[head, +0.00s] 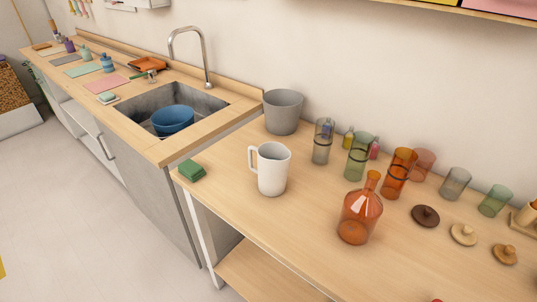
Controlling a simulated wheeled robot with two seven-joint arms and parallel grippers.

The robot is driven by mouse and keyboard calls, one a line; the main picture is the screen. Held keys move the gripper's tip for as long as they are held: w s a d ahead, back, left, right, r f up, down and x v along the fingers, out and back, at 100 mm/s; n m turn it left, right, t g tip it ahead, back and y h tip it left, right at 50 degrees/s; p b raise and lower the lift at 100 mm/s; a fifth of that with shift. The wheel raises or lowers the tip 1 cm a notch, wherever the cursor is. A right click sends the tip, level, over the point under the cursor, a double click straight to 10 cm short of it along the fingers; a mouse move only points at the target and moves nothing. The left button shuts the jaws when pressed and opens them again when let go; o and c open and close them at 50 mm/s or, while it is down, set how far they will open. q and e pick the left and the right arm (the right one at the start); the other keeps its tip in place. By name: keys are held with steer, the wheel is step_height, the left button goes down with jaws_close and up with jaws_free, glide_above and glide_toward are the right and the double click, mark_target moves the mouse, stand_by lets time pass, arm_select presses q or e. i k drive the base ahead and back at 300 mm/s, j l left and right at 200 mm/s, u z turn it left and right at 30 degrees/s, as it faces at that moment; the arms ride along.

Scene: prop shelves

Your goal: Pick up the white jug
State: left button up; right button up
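The white jug (273,170) stands upright on the wooden shelf top (232,212), near its left end. Its handle points to the left and its open mouth faces up. Nothing touches it. Neither of my grippers shows in the head view.
A green sponge (191,170) lies left of the jug, and a grey bucket (283,113) stands behind it. An orange carafe (360,212) stands to the right, with several glasses behind. A sink (172,112) holds a blue bowl (173,120). The shelf top in front of the jug is clear.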

mark_target(274, 158)
steer(key=i+j+z, duration=0.3)
steer(key=j, duration=0.35)
steer(key=i+j+z, duration=0.25)
steer(key=j, duration=0.4)
steer(key=i+j+z, duration=0.3)
steer(key=j, duration=0.45)
steer(key=j+z, duration=0.3)
steer(key=j, duration=0.4)
steer(key=j+z, duration=0.3)
steer(key=j, duration=0.5)
